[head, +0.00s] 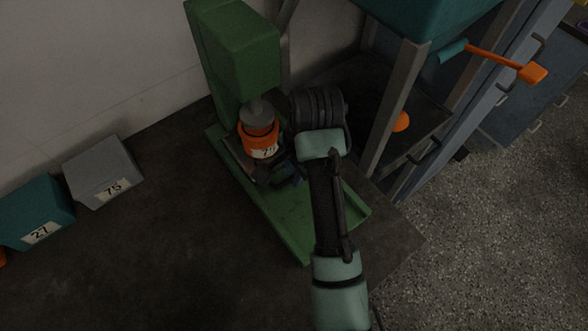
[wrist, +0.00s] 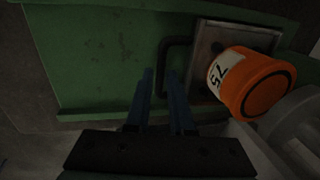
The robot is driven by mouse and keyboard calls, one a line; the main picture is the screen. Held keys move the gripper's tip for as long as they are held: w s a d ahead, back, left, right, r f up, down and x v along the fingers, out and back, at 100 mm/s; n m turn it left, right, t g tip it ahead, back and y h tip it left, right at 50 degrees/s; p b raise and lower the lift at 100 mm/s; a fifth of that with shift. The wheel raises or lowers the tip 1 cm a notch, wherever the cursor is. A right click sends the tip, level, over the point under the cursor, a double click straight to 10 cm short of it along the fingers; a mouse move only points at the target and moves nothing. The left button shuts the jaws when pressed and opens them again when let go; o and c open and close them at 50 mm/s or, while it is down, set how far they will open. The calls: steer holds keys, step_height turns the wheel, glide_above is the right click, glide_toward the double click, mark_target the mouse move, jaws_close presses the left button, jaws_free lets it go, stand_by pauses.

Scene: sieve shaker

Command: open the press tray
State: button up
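The green press (head: 235,60) stands on a dark bench. Its tray (head: 237,157) is a flat grey metal plate on the green base (head: 288,218); the tray also shows in the wrist view (wrist: 204,42). A dark bar handle (wrist: 161,65) sticks out from the tray's side. An orange cup (head: 258,140) with a white number label stands on the tray, under the press head; it also shows in the wrist view (wrist: 258,85). My gripper (head: 288,172) has its two blue fingers (wrist: 160,75) apart. The handle's bar appears between the fingertips; I cannot tell whether they touch it.
A grey box marked 75 (head: 103,172) and a teal box marked 27 (head: 36,212) stand at the left along the wall. A metal frame with a teal hopper (head: 425,18) stands right of the press.

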jaws_close()
stand_by(1.1)
